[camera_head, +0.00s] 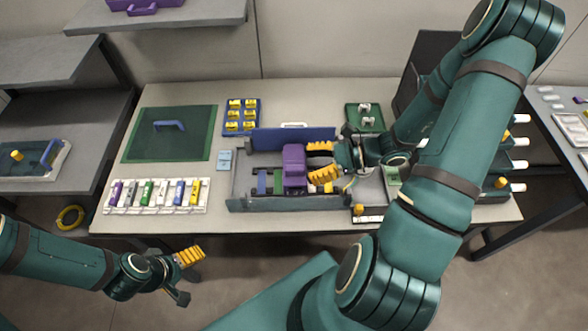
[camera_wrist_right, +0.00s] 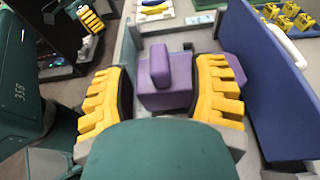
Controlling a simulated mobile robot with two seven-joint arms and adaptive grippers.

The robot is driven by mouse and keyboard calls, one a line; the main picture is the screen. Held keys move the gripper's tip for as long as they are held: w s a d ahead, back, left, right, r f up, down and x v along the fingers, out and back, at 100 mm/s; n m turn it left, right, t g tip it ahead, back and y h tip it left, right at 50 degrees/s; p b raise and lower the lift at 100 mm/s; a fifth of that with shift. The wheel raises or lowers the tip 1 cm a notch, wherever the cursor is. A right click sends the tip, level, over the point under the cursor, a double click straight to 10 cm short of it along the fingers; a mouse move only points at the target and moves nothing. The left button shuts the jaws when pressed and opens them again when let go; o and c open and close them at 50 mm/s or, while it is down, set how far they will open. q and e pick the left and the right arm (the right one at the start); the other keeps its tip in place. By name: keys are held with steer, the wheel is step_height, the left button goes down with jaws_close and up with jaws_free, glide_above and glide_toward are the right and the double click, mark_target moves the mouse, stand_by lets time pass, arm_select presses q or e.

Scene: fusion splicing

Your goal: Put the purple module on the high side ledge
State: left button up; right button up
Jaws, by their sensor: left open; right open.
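The purple module (camera_head: 294,160) sits in the open grey case (camera_head: 300,203) on the middle table. My right gripper (camera_head: 321,162) is open beside its right side. In the right wrist view the purple module (camera_wrist_right: 166,85) shows between the two yellow-padded fingers, with visible gaps; contact is not clear. My left gripper (camera_head: 188,272) is open and empty, low in front of the table. A high grey ledge (camera_head: 38,62) stands at the left side, above a lower shelf (camera_head: 70,125).
A wall shelf (camera_head: 160,18) at the back holds a purple case (camera_head: 145,5). A green mat (camera_head: 170,135), a tray of colored modules (camera_head: 155,207) and a blue tray (camera_head: 242,128) occupy the table. The case's blue lid (camera_head: 262,138) stands up behind. The high left ledge looks bare.

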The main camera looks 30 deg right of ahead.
mark_target(299, 167)
steer(key=shift+b+x, duration=0.5)
steer(key=shift+x, duration=2.65)
steer(key=shift+s, duration=0.15)
jaws_close()
